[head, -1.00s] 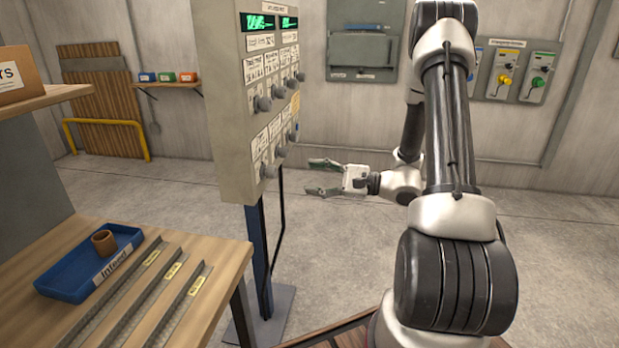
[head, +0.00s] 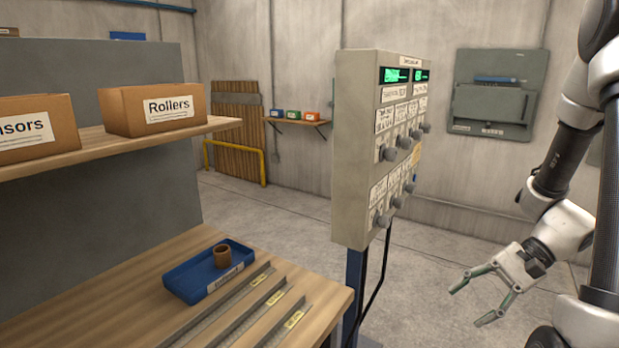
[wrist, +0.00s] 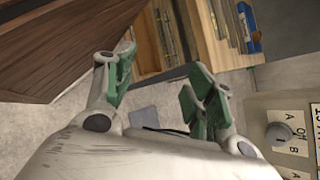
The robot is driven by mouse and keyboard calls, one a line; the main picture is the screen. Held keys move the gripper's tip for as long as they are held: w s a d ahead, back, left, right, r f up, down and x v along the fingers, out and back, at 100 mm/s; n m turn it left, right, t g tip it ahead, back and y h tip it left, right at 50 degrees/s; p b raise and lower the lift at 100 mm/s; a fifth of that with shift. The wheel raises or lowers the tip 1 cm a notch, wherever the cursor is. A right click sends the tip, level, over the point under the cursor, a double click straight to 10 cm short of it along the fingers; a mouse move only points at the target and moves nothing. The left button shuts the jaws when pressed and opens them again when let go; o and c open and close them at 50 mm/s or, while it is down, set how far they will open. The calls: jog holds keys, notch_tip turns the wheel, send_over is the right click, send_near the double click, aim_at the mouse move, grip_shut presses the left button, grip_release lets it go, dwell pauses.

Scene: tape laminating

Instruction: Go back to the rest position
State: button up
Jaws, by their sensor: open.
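My gripper (head: 471,304) is open and empty at the lower right of the head view, over the concrete floor. It is to the right of the control panel (head: 352,150) and apart from it. In the wrist view my gripper's green fingers (wrist: 158,92) are spread with nothing between them. A corner of the panel with a knob (wrist: 280,134) shows at the right of the wrist view.
A workbench (head: 110,300) at the left holds a blue tray (head: 180,282) with a brown ring (head: 222,257), and several metal strips (head: 245,305). A shelf above bears a Rollers box (head: 150,108). Grey floor (head: 440,262) is clear behind my gripper.

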jog(key=s+d+r+n+t+h, duration=0.1)
jog(key=s+d+r+n+h, duration=0.4)
jog(key=d+r+n+h, duration=0.35)
jog(key=s+a+r+n+t+h, duration=0.1)
jog(key=a+r+t, duration=0.3)
jog(key=r, duration=0.6)
jog(key=shift+n+t+h, duration=0.35)
jog(key=shift+n+t, duration=0.05)
jog(key=shift+n, duration=0.05)
